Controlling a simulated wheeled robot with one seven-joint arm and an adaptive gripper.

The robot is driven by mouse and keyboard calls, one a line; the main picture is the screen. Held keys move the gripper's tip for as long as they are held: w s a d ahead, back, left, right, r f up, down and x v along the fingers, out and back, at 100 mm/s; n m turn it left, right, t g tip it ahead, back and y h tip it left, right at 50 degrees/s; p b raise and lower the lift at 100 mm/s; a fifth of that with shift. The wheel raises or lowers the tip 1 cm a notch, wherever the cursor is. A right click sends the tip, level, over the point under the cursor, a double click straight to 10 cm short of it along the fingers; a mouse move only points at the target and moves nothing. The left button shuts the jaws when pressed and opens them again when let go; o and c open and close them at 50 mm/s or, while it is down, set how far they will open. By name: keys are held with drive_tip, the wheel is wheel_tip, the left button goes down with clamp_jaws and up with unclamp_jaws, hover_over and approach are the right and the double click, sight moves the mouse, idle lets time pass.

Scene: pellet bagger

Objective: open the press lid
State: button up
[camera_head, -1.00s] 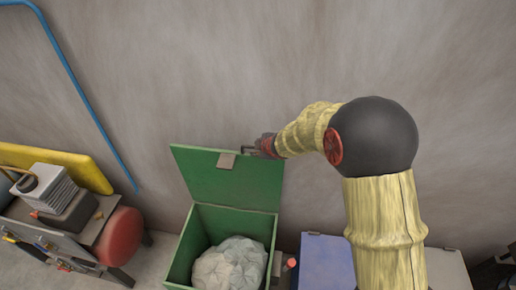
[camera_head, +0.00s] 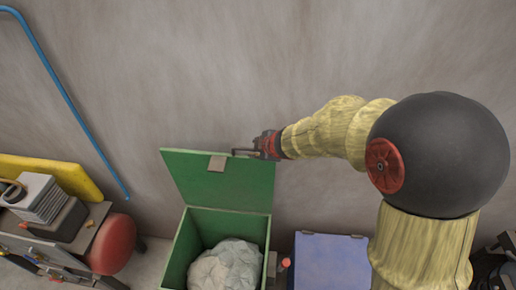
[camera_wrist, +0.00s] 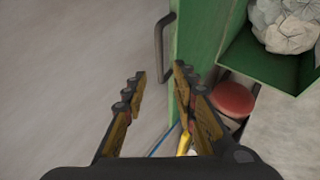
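The green press lid (camera_head: 213,183) stands raised at the back of the green box (camera_head: 178,252), leaving its top open. A pale crumpled bag (camera_head: 228,266) lies inside; it also shows in the wrist view (camera_wrist: 287,22). My gripper (camera_head: 256,146) is at the lid's upper right edge in the head view. In the wrist view my gripper (camera_wrist: 160,75) has its two fingers spread apart with nothing between them. A grey bar handle (camera_wrist: 159,38) on the lid's green edge (camera_wrist: 187,40) lies just beyond the fingertips, apart from them.
A red tank (camera_head: 112,244) and a yellow panel (camera_head: 60,172) stand at the left. A blue box (camera_head: 330,262) is right of the green box. The bare wall (camera_head: 230,70) rises behind; a blue pipe (camera_head: 62,85) runs along it.

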drive_tip(key=shift+s+d+r, duration=0.25)
drive_tip(key=shift+s+r, duration=0.2)
drive_tip(key=shift+r, duration=0.05)
